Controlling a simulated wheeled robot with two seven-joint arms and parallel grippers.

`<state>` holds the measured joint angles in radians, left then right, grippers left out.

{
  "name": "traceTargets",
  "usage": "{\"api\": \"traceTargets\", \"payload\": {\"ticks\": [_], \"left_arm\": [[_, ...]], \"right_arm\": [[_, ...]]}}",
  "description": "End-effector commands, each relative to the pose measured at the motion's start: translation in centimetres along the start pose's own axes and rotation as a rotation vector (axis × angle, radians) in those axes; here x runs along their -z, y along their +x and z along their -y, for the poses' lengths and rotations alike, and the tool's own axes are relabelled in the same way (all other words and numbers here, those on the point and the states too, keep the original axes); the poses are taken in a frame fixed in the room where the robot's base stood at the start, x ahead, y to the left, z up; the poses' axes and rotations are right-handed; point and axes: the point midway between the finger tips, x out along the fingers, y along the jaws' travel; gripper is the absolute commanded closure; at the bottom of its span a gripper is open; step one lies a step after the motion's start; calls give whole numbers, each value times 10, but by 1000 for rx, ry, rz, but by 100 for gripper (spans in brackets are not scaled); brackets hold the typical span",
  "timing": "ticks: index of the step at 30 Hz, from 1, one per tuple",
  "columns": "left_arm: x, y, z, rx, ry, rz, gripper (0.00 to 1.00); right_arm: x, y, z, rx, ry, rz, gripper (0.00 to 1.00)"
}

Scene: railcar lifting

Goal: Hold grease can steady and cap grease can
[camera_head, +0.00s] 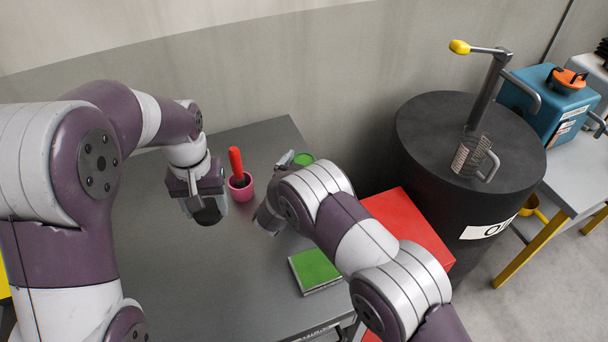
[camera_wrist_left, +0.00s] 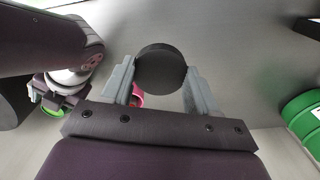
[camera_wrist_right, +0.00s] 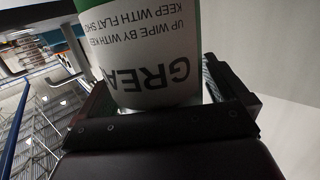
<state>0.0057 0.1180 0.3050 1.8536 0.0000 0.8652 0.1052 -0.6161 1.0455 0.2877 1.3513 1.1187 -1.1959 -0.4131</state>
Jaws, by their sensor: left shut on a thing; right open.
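The grease can (camera_wrist_right: 150,50), white-labelled with green, fills the right wrist view between the fingers of my right gripper (camera_wrist_right: 145,75). The gripper is open around it; I cannot tell whether the fingers touch it. In the head view a green round top (camera_head: 304,158), seemingly this can's, shows behind my right wrist. My left gripper (camera_wrist_left: 160,85) is shut on a black round cap (camera_wrist_left: 161,68), which also shows in the head view (camera_head: 209,213), above the table left of the can. The can's lower part is hidden in the head view.
A pink cup (camera_head: 241,193) with a red-handled tool (camera_head: 236,162) stands on the grey table (camera_head: 160,290) between my grippers. A green pad (camera_head: 315,267) lies near the front right. Another green container (camera_wrist_left: 304,120) shows in the left wrist view. A black drum (camera_head: 440,190) stands right.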

Motion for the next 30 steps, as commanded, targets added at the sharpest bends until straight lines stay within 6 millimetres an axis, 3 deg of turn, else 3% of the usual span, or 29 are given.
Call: {"api": "traceTargets", "payload": {"ticks": [8, 9, 15, 23, 30], "left_arm": [[0, 0, 0, 0, 0, 0, 74], [0, 0, 0, 0, 0, 0, 74], [0, 0, 0, 0, 0, 0, 74], [0, 1, 0, 0, 0, 0, 74], [0, 9, 0, 0, 0, 0, 74]], "right_arm": [[0, 0, 0, 1, 0, 0, 0], [0, 0, 0, 1, 0, 0, 6], [0, 0, 0, 1, 0, 0, 67], [3, 0, 1, 1, 2, -2, 67], [45, -7, 1, 1, 6, -4, 67]]}}
